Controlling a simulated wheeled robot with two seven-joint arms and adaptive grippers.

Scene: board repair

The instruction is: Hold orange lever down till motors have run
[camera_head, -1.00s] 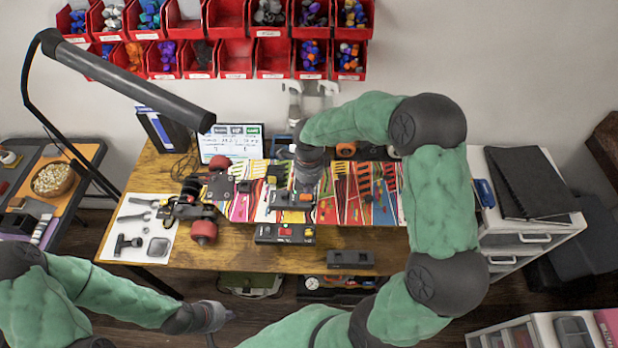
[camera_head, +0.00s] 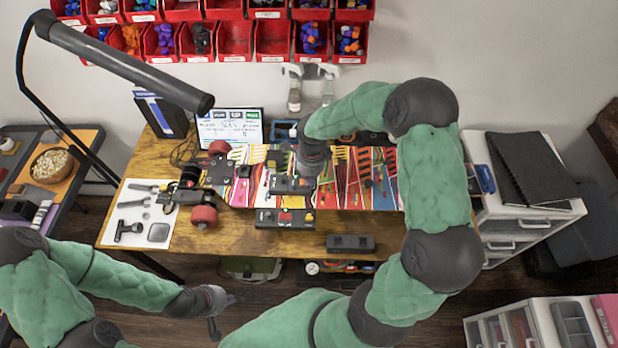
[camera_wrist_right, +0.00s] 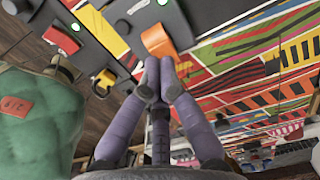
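The orange lever (camera_wrist_right: 158,40) sits on a grey control box (camera_wrist_right: 120,15) in the right wrist view. My right gripper (camera_wrist_right: 159,66) has its fingertips together at the lever's near edge; whether they press on it cannot be told. No object shows between the fingers. In the head view the grey box (camera_head: 288,185) lies on the colourful board, and my right gripper (camera_head: 309,178) comes down over its right end, hiding the lever. My left gripper (camera_head: 220,312) hangs in front of the table, away from the board; its fingers are too small to read.
A second box (camera_head: 284,219) with coloured controls lies in front of the board, and a dark block (camera_head: 350,243) near the table edge. Red wheels (camera_head: 204,215) stand at the board's left. A white tool mat (camera_head: 125,215) and black lamp (camera_head: 130,65) are further left.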

